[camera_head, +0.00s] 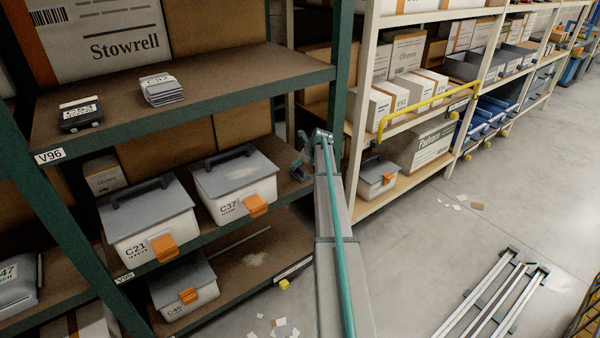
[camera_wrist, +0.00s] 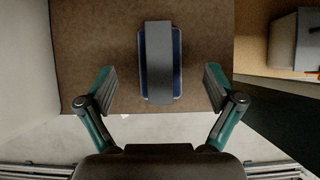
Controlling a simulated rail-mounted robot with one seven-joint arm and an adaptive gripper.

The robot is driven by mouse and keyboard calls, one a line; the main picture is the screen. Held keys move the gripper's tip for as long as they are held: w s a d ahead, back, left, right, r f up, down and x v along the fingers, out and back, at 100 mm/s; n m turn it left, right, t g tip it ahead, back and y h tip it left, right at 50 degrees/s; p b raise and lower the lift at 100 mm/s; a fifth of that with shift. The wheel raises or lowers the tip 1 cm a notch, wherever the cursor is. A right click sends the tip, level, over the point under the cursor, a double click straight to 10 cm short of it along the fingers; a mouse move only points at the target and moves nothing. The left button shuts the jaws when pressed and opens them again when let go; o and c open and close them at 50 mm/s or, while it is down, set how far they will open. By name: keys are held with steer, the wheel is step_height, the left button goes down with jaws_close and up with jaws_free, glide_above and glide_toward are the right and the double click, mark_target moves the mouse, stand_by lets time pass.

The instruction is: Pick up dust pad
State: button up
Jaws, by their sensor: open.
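In the wrist view a blue pad with a dark grey band or handle along its middle (camera_wrist: 176,64), which I take for the dust pad, lies on a brown shelf board (camera_wrist: 100,35). My gripper (camera_wrist: 160,76) is open and empty, with one finger apart on each side of the pad's near part. Whether the fingertips are at the pad's height I cannot tell. In the head view my gripper (camera_head: 301,160) is at the right end of the green rack's middle shelf, partly behind my arm. I cannot make out the pad there.
Bins C37 (camera_head: 235,190) and C21 (camera_head: 148,225) stand left of my gripper on the same shelf. The green upright (camera_head: 348,60) and upper shelf (camera_head: 215,95) are close by. A cream rack (camera_head: 362,165) stands to the right. Metal rails (camera_head: 490,300) lie on the floor.

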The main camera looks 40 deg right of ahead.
mark_target(300, 166)
steer(key=shift+p+x, duration=0.75)
steer(key=shift+x, duration=2.15)
steer(key=c, duration=1.4)
steer(key=shift+o, duration=0.2)
steer(key=shift+r, duration=0.1)
steer(key=shift+r+b, duration=0.4)
steer(key=shift+r, duration=0.35)
steer(key=v, duration=0.3)
steer(key=b+v, duration=0.1)
steer(key=v, duration=0.5)
steer(key=shift+s+a+b, duration=0.35)
steer(key=shift+s+b, duration=0.05)
steer(key=s+a+r+b, duration=0.1)
steer(key=s+r, duration=0.2)
steer(key=s, duration=0.5)
steer(key=shift+s+r, duration=0.2)
steer(key=shift+r, duration=0.2)
